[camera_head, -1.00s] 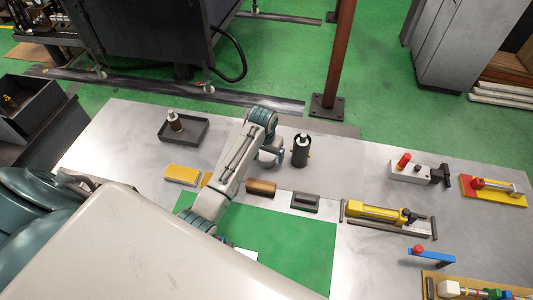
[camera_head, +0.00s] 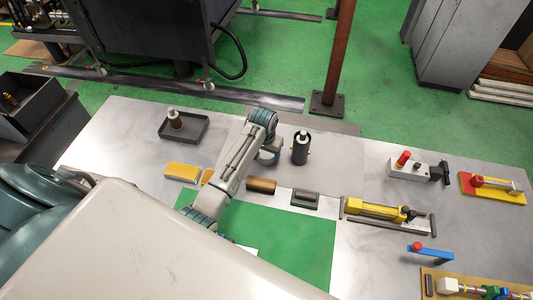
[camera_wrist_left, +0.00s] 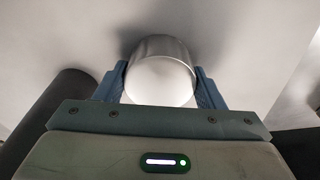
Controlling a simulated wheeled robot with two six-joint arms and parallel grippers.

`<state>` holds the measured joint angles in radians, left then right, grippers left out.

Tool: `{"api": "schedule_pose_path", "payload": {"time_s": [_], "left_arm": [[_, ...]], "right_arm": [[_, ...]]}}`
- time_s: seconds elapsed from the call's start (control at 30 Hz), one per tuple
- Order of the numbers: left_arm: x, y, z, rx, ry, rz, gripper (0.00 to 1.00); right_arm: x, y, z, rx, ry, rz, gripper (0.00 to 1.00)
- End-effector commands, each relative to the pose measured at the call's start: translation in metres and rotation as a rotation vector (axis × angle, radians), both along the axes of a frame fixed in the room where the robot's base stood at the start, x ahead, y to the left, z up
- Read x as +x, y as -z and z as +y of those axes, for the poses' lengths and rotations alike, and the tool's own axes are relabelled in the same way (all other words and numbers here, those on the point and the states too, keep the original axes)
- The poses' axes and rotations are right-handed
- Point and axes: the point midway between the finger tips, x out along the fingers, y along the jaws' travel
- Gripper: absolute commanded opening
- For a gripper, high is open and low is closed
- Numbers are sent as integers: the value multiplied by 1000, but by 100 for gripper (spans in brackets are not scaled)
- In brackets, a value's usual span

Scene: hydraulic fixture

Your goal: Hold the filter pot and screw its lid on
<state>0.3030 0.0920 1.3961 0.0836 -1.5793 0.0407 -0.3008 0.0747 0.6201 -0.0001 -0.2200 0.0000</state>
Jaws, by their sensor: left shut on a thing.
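A black upright cylinder (camera_head: 300,153) with a silver top piece and brass-coloured bits on its sides stands on the metal table; it looks like the filter pot. My left gripper (camera_head: 268,159) is just left of it, apart from it in the picture. In the left wrist view, my left gripper (camera_wrist_left: 160,88) is shut on a silver round metal piece (camera_wrist_left: 160,78), its pale round end facing the camera. I cannot tell whether this piece is the lid. A dark cylinder (camera_wrist_left: 58,105) shows at the left there. My right gripper is not in view.
A dark tray (camera_head: 203,137) holds a bottle-like part (camera_head: 174,119). A yellow block (camera_head: 181,172), a brown cylinder (camera_head: 261,186) and a dark block (camera_head: 304,198) lie near the green mat (camera_head: 290,240). A yellow pump (camera_head: 375,210) stands to the right. The table behind the pot is clear.

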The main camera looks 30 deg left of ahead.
Motion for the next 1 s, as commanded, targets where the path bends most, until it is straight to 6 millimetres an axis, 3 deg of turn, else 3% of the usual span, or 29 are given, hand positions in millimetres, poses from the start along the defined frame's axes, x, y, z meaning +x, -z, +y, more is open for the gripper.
{"api": "schedule_pose_path", "payload": {"time_s": [0.17,0.4,0.6,1.0], "left_arm": [[2,-15,0,0,0,-6,41],[2,-62,0,1,1,-6,41],[1,-92,0,0,0,-3,41],[0,-100,0,0,0,0,41]], "right_arm": [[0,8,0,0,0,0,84],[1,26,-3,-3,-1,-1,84],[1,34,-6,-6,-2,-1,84],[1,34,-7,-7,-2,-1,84]]}}
